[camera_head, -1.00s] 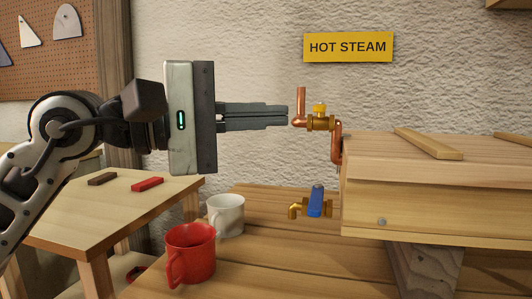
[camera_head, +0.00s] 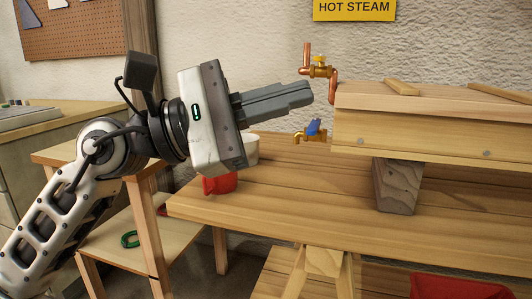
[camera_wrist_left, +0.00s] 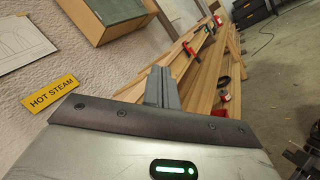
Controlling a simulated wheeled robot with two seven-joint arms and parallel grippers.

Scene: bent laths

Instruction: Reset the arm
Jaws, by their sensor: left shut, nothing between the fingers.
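My left gripper (camera_head: 312,90) is shut and empty in the head view. Its fingers point right and tilt slightly upward, with the tips apparently in front of the wall near the copper steam pipe (camera_head: 306,60) and the wooden steam box (camera_head: 430,125). In the left wrist view the closed fingers (camera_wrist_left: 161,80) show above the gripper body, with nothing between them. My right gripper is not in view.
A yellow valve (camera_head: 319,60) and a blue-handled valve (camera_head: 313,129) sit left of the box. A HOT STEAM sign (camera_head: 354,8) hangs above.

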